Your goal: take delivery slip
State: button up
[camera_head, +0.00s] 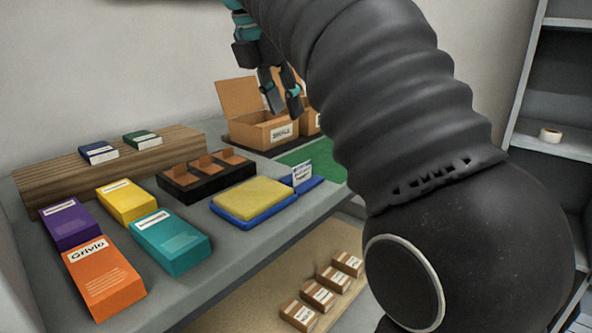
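My gripper (284,108) hangs at the back of the counter, pointing down over an open cardboard box (254,131) with a raised flap and a white label. Its two dark fingers are apart, and I see nothing between them. I cannot make out for sure which thing is the delivery slip. A small white card with blue writing (302,174) stands upright at a blue holder (308,185), to the front right of the gripper and apart from it. The inside of the box is mostly hidden.
A second box (310,122) is partly behind my arm. A yellow-topped blue pad (250,196), a black divided tray (186,185), several colored packs, including an orange one (103,280), and a wooden riser (60,179) fill the counter (215,262). Small boxes sit on a lower shelf.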

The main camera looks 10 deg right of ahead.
jog(key=b, duration=0.2)
send_over(301, 165)
jog(key=s+a, duration=0.1)
jog(key=f, duration=0.7)
jog(key=shift+s+a+f, duration=0.15)
jog(key=shift+a+f, duration=0.05)
jog(key=shift+b+x, duration=0.4)
jog(key=shift+x, duration=2.35)
jog(key=shift+a, duration=0.15)
grip_shut()
